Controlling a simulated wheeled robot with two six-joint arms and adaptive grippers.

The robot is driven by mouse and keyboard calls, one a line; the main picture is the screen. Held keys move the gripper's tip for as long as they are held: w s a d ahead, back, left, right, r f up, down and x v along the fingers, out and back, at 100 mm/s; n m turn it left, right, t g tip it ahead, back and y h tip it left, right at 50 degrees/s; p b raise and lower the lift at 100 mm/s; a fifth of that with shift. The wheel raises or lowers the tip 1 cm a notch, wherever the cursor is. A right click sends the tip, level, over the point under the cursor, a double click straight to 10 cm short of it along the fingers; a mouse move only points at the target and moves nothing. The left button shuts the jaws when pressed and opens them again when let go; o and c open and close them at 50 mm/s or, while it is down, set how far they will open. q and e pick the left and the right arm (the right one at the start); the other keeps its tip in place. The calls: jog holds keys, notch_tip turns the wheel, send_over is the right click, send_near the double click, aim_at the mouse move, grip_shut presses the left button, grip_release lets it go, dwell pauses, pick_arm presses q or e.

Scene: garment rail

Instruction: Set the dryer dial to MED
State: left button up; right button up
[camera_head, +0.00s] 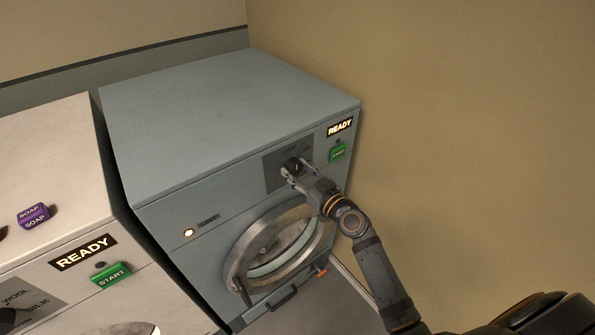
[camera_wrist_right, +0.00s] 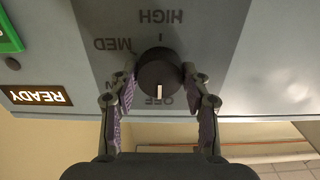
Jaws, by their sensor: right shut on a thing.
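The grey-blue dryer (camera_head: 222,110) stands against the wall, with its black round dial (camera_head: 294,166) on a dark panel at the upper right of its front. My right gripper (camera_head: 297,177) is shut on the dial. In the right wrist view, which is upside down, the fingers (camera_wrist_right: 159,84) hold the dial (camera_wrist_right: 158,70) from both sides. The dial's white mark (camera_wrist_right: 159,91) points at the OFF label (camera_wrist_right: 159,101). The MED label (camera_wrist_right: 113,44) and HIGH label (camera_wrist_right: 161,17) are readable; another label is mostly hidden by a finger. My left gripper is not in view.
A green button (camera_head: 338,153) and a lit READY sign (camera_head: 340,127) sit right of the dial. The round door (camera_head: 240,262) is below it. A white machine (camera_head: 50,150) with a purple SOAP box (camera_head: 34,215) stands left. A wall is close on the right.

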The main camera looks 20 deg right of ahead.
jog(key=shift+m, duration=0.3)
jog(key=m, duration=0.4)
jog(key=shift+m+b, duration=0.3)
jog(key=m, duration=0.2)
jog(key=shift+m, duration=0.3)
jog(key=m, duration=0.3)
jog(key=shift+m+p, duration=0.3)
jog(key=shift+m, duration=0.1)
jog(key=m+p, duration=0.1)
jog(key=m, duration=0.5)
jog(key=m+p, duration=0.2)
jog(key=m, duration=0.4)
jog(key=shift+f, duration=0.1)
jog(key=o, duration=1.2)
jog(key=shift+c, duration=0.2)
